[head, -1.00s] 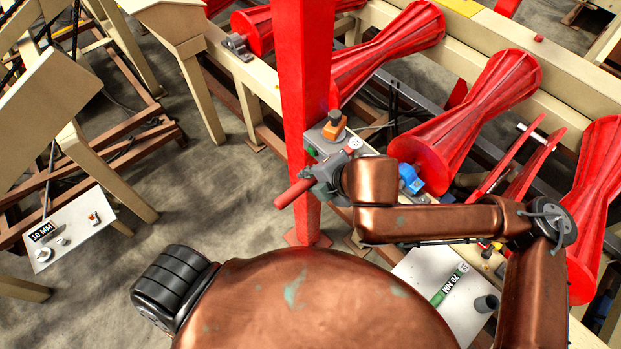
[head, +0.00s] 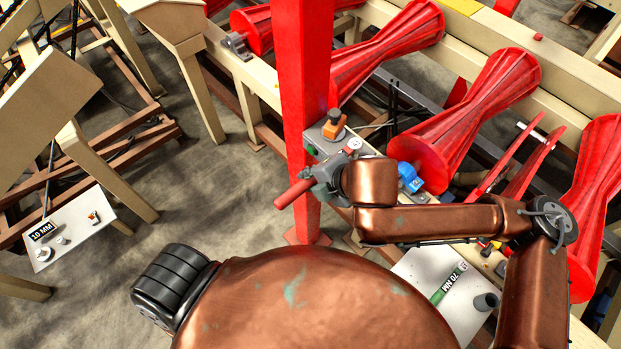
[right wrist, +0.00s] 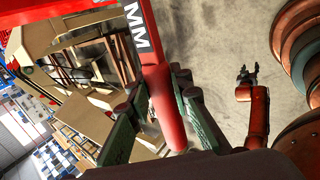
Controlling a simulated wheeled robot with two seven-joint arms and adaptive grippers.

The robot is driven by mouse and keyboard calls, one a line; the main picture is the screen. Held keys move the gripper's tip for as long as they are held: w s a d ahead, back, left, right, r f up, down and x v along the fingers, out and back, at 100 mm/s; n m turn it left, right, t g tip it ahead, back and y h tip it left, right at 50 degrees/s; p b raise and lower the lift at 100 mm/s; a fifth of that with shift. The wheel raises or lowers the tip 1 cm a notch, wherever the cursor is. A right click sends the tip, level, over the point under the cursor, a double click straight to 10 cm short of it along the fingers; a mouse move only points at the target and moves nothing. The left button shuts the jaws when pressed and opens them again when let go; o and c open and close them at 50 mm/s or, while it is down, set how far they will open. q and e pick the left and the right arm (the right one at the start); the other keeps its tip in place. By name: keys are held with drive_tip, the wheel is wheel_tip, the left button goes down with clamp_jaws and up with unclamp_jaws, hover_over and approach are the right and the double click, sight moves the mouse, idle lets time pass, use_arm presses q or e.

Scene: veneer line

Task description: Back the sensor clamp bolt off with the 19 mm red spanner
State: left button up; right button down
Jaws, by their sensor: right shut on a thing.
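My right gripper (head: 325,180) is shut on the red spanner (head: 292,194), in front of the red post. The spanner's handle sticks out to the lower left, and its other end points up and right toward the grey bracket. In the right wrist view the red handle (right wrist: 166,105) runs between the two fingers, with "MM" lettering farther up. An orange block (head: 334,130) with a dark cap, perhaps the sensor, sits on the bracket just above the gripper. I cannot make out the clamp bolt or whether the spanner is on it. My left gripper (right wrist: 247,74) looks open and empty in the right wrist view.
The red post (head: 303,90) stands right behind the gripper. Red ribbed rollers (head: 478,120) lie along the beige frame to the right. A white board (head: 470,312) with a green "70 NM" tool is at lower right; a "10 MM" board (head: 80,238) is at left.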

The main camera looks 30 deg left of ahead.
drive_tip(key=shift+f+b, duration=0.4)
drive_tip(key=shift+f, duration=0.25)
drive_tip(key=d+n+g+p, duration=0.3)
drive_tip(key=d+n+p, duration=0.1)
drive_tip(key=d+p, duration=0.2)
drive_tip(key=shift+s+d+n+p, duration=0.15)
drive_tip(key=shift+s+n+p, duration=0.2)
drive_tip(key=shift+n+p, duration=0.1)
idle(1.8)
